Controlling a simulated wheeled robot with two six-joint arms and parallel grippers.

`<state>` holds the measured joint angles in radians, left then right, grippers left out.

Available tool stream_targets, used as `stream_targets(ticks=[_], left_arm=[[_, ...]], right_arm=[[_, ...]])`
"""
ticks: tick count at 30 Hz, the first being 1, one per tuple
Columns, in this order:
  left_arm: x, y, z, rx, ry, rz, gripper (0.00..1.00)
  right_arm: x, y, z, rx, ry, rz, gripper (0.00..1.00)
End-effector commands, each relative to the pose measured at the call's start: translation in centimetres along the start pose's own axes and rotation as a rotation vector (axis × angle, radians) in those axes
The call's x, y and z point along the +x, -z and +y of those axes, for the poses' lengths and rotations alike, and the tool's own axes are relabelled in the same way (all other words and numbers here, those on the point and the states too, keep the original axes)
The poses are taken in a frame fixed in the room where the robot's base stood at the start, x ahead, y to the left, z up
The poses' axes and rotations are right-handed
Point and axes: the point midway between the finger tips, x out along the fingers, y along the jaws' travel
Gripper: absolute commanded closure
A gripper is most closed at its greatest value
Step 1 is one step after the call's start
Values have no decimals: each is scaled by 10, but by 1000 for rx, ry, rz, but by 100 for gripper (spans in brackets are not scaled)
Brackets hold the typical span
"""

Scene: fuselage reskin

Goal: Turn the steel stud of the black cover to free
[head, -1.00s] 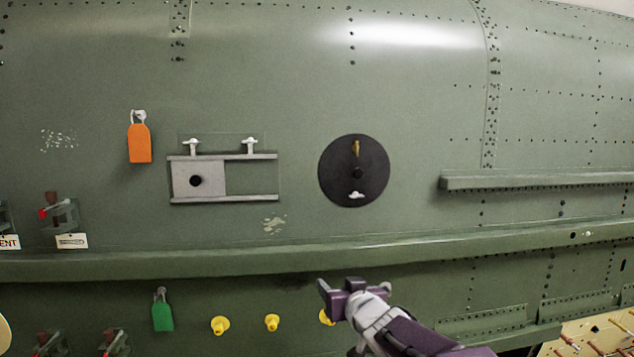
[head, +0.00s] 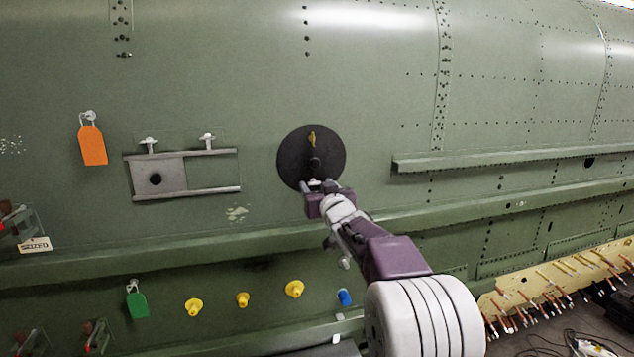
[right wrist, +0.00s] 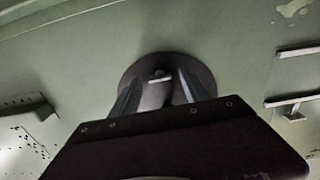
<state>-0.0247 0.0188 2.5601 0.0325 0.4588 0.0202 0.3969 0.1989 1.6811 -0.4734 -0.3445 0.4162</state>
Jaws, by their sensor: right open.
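The round black cover (head: 292,155) sits on the green fuselage skin in the head view. A brass stud (head: 312,138) stands upright near its top, with a dark knob (head: 315,163) at its middle. My right gripper (head: 317,187) is at the cover's lower edge and mostly hides the steel stud there. In the right wrist view the black cover (right wrist: 185,63) lies straight ahead. The pale steel stud (right wrist: 160,76) shows between the two spread fingers of my right gripper (right wrist: 158,84). I cannot tell any contact. My left gripper is not in view.
A grey slide plate (head: 170,175) between two rails is left of the cover. Orange (head: 92,146) and green (head: 137,304) tags hang farther left. A long green ledge (head: 230,240) runs below, with several yellow knobs (head: 243,300) under it. A short ledge (head: 480,160) is to the right.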

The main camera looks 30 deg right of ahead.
Motion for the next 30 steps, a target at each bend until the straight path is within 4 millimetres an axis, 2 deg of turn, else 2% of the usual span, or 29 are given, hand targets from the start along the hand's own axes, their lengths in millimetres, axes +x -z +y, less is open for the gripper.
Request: stream_targets(ticks=[8,14,23,30], left_arm=[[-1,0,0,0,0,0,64],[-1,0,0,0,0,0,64],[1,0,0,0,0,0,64],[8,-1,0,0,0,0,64]], right_arm=[[4,0,0,0,0,1,45],[3,0,0,0,0,1,98],[3,-1,0,-23,0,1,100],[3,-2,0,-113,0,1,100]])
